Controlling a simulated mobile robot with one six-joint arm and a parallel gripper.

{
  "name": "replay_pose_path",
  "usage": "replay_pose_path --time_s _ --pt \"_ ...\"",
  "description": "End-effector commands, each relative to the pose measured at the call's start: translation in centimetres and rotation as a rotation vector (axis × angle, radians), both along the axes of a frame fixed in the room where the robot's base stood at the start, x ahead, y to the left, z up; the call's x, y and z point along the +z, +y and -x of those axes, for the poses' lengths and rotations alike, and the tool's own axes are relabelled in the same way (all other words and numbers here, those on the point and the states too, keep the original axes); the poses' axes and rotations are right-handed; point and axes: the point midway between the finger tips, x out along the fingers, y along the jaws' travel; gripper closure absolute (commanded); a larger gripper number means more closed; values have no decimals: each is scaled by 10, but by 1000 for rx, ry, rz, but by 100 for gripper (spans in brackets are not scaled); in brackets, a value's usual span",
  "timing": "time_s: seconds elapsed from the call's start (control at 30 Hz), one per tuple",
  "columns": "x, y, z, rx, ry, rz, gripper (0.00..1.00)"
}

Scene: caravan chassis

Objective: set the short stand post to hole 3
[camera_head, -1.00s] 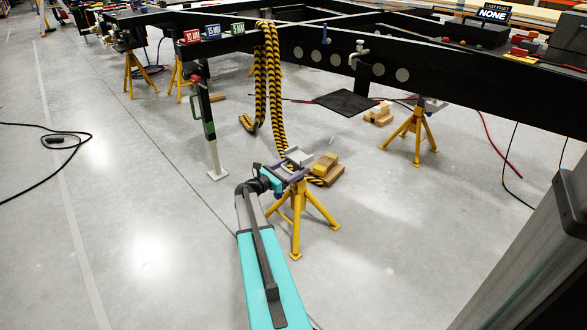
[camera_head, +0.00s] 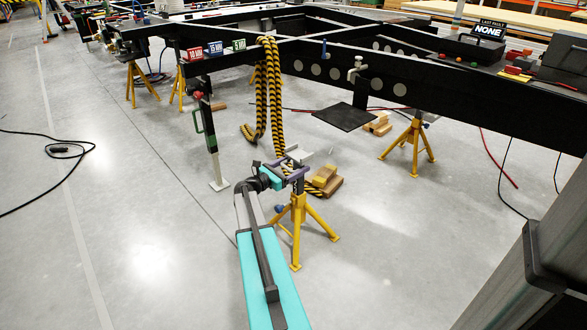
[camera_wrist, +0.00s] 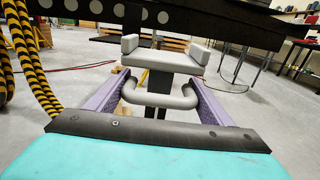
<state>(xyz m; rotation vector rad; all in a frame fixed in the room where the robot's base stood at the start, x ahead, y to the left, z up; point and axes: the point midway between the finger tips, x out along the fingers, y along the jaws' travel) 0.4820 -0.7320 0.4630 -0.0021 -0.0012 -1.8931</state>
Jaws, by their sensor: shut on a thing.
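The short stand post has a grey U-shaped head (camera_wrist: 162,62) and a dark shaft (camera_head: 299,186). A rounded grey handle crosses its near side in the wrist view. My gripper (camera_wrist: 160,98) has its purple fingers on either side of this handle and is shut on it. In the head view my gripper (camera_head: 284,168) is at the post's head, above a yellow tripod stand (camera_head: 298,212). A length of dark shaft shows between head and stand. The shaft's lower end is hidden, and I cannot make out holes or a pin.
The black chassis beam (camera_head: 440,85) runs behind and above. Yellow-black striped straps (camera_head: 270,90) hang behind left. Wooden blocks (camera_head: 326,182) lie just behind the stand. A jack leg with a green handle (camera_head: 207,135) stands left. The floor around the stand's front is clear.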

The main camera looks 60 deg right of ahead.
Motion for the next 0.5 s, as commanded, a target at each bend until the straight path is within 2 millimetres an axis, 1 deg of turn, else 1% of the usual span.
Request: replay_pose_path --time_s 0.03,0.37,0.4,0.43,0.5 --pt "4 0 1 -3 0 3 66" --pt "3 0 1 -2 -1 0 66" --pt "3 0 1 -2 -1 0 20" --pt "3 0 1 -2 -1 0 19" --pt "2 0 1 -2 -1 -1 19"
